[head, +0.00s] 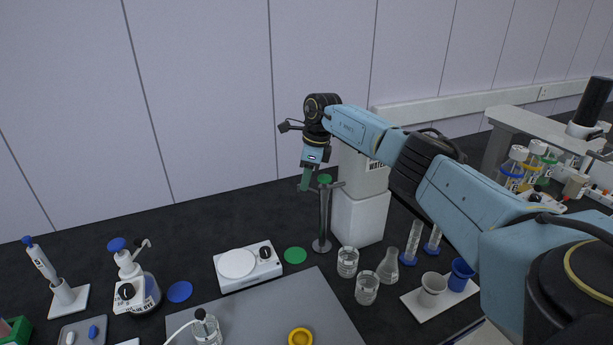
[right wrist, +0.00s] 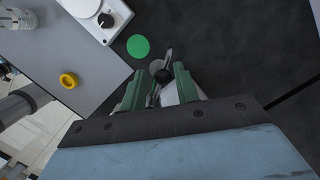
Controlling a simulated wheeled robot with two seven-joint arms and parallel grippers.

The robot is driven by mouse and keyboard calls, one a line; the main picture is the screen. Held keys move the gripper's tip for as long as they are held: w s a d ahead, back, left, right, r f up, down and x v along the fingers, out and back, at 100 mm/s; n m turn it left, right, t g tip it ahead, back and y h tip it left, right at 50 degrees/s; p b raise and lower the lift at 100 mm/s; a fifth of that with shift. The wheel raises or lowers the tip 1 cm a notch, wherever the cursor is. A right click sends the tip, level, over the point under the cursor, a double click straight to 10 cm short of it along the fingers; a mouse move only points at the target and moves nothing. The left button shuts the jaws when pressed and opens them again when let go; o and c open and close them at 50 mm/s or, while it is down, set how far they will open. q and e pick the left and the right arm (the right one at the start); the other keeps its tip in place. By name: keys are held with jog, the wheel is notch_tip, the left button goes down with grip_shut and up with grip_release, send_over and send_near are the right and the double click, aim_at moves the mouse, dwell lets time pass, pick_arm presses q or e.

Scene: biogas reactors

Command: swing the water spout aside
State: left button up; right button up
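The water spout (head: 323,218) is a grey metal post on a round foot, with short arms at its top. It stands upright in front of a white labelled tank (head: 352,165) on a white block. My right gripper (head: 309,185) points down at the spout's top, its green fingers close to it. In the right wrist view the fingers of my right gripper (right wrist: 158,88) are apart, with a grey and black part of the spout (right wrist: 160,67) between or just beyond their tips. I cannot tell whether they touch it. My left gripper is not in view.
A green disc (head: 295,255) and a white stirrer plate (head: 248,267) lie left of the spout. Glass beakers (head: 347,262) and a flask (head: 388,266) stand close to its right. A grey mat (head: 265,318) with a yellow ring (head: 300,337) lies in front.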

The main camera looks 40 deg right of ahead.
notch_tip(320, 180, up, 7)
jog(key=p, duration=0.5)
jog(key=shift+f, duration=0.1)
